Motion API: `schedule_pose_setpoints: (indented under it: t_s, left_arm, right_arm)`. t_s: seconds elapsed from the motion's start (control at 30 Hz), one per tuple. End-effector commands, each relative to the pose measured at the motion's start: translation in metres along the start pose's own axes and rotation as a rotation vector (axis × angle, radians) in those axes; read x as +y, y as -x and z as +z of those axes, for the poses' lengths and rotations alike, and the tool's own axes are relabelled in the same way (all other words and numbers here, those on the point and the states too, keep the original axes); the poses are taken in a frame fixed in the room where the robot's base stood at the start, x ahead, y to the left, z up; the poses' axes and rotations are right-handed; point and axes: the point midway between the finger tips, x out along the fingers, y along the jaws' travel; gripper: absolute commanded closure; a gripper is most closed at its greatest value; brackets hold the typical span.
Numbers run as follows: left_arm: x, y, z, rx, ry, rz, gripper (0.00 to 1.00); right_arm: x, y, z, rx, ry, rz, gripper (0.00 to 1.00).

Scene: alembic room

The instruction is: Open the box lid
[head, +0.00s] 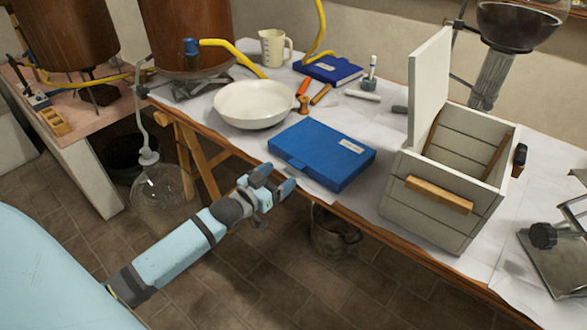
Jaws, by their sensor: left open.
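A white wooden box (440,215) with a light wood handle (439,195) on its front stands on the right of the table. Its white lid (429,88) stands raised at the back left, so the inside shows and looks empty. A flat blue case (321,153) with a white label lies at the table's front edge, its lid shut. My left gripper (276,182) is open and empty, just off the table's front edge, near the case's front left corner and apart from it. It is well left of the white box. My right gripper is not in view.
A white bowl (254,104), a measuring jug (274,48), a blue book (328,69) and small tools stand behind the case. A glass flask (161,190) hangs left of the table. A metal stand (553,262) is at the right edge.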

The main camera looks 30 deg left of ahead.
Motion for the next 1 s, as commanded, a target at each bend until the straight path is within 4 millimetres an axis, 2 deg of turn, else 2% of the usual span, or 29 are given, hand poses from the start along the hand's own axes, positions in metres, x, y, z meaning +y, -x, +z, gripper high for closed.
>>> schedule_pose_setpoints:
  t_s: [0.1, 0.3, 0.5, 0.7, 0.73, 0.9, 1.0]
  left_arm:
    - [0.000, -0.024, 0.001, 0.002, 0.000, 0.000, 0.23]
    - [0.000, -0.049, 0.001, 0.000, 0.000, 0.000, 0.23]
    - [0.000, -0.057, 0.000, -0.001, 0.000, 0.001, 0.23]
    - [0.001, -0.057, 0.000, -0.001, 0.000, 0.001, 0.23]
    - [0.001, -0.057, 0.000, -0.001, 0.000, 0.001, 0.26]
    - [0.001, -0.057, 0.000, -0.001, 0.000, 0.001, 0.62]
    - [0.001, -0.057, 0.000, -0.001, 0.000, 0.001, 0.62]
  right_arm:
    - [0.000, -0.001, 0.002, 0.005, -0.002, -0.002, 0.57]
    - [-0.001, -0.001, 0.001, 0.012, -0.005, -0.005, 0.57]
    - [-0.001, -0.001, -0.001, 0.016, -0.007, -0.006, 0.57]
    - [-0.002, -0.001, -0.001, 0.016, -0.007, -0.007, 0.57]
    - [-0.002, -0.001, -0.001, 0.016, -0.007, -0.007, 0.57]
    - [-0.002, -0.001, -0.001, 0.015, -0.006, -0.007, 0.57]
    - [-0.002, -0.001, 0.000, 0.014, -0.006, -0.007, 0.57]
